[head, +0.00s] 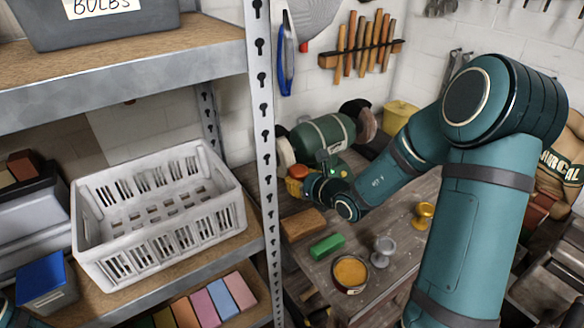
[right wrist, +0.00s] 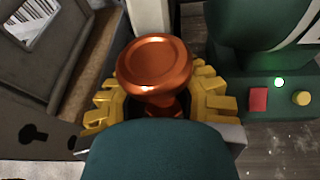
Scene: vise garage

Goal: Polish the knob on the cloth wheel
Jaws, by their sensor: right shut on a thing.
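The copper-coloured knob (right wrist: 155,66) is clamped between the yellow fingers of my right gripper (head: 294,184), its round, shiny face showing in the right wrist view. In the head view the knob is small and partly hidden. The green bench polisher (head: 325,136) stands on the workbench, with the pale cloth wheel (head: 285,152) on its left end. In the right wrist view the pale wheel (right wrist: 150,14) is edge-on just beyond the knob; whether they touch I cannot tell. A green light (right wrist: 280,82) glows on the polisher base. My left gripper is out of view.
On the workbench are a brown block (head: 303,225), a green bar (head: 327,246), a tin of orange paste (head: 350,272), a silver knob (head: 384,251) and a gold knob (head: 423,216). A metal shelf post (head: 264,130) and white basket (head: 160,210) stand left.

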